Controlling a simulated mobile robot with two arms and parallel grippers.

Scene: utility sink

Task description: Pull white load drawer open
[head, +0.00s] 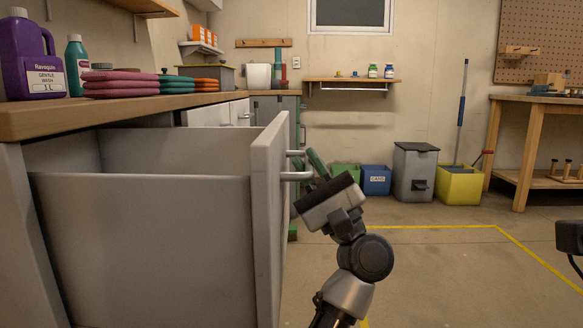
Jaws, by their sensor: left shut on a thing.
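The white load drawer (150,245) looks pale grey and stands far out of the counter at the left, with its deep box open at the top. Its front panel (268,215) faces right and carries a metal bar handle (293,176). My left gripper (310,168) is at this handle, shut on it, just right of the panel. Its fingers partly hide the handle's far end. A dark part at the right edge (569,237) seems to belong to my right arm; its fingers do not show.
The wooden counter (130,108) above the drawer holds a purple jug (30,62), a teal bottle (76,65) and folded cloths (122,84). A grey bin (414,172) and yellow bucket (459,184) stand at the back wall. The floor right of the drawer is clear.

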